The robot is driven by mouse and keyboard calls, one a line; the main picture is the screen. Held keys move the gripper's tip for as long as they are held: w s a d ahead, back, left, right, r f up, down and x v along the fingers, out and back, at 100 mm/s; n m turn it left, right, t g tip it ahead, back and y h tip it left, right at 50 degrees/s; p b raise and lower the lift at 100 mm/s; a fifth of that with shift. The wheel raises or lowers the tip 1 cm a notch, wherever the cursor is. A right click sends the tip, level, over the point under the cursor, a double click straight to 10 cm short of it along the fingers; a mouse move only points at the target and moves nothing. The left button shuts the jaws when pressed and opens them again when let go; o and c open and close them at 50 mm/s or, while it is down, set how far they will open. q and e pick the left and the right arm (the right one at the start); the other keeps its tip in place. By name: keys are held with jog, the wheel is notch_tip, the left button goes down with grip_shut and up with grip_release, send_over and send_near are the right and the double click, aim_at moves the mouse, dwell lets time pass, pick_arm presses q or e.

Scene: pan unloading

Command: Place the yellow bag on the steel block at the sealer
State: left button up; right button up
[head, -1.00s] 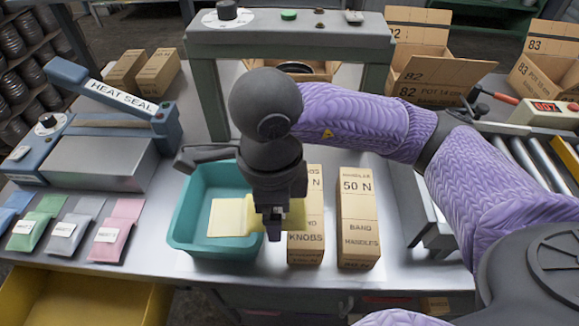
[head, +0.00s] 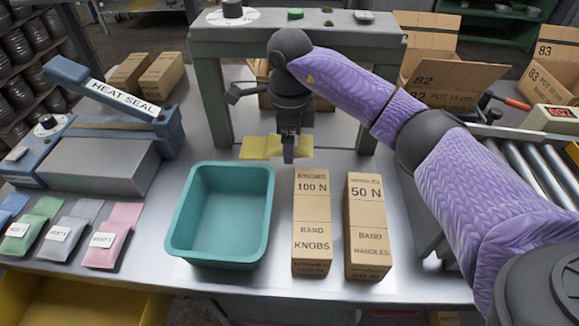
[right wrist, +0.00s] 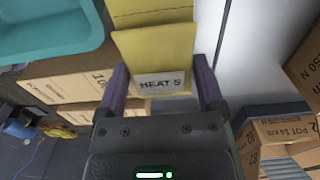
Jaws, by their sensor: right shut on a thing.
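The yellow bag (head: 256,148) is in my right gripper (head: 288,156), held in the air beyond the teal bin and in front of the green-grey frame. The bag is well to the right of the block. My left gripper is not in view.
The teal bin (head: 178,225) looks empty. Two tall cartons, KNOBS (head: 312,208) and HANDLES (head: 367,215), stand right of it. The frame (head: 295,37) spans the back. Several coloured bags (head: 112,243) lie in front of the sealer. Table between sealer and bin is clear.

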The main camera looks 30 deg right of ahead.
aim_at(290, 175)
notch_tip(290, 175, down, 7)
jog(key=shift+f+b, duration=0.15)
jog(key=shift+b, duration=0.65)
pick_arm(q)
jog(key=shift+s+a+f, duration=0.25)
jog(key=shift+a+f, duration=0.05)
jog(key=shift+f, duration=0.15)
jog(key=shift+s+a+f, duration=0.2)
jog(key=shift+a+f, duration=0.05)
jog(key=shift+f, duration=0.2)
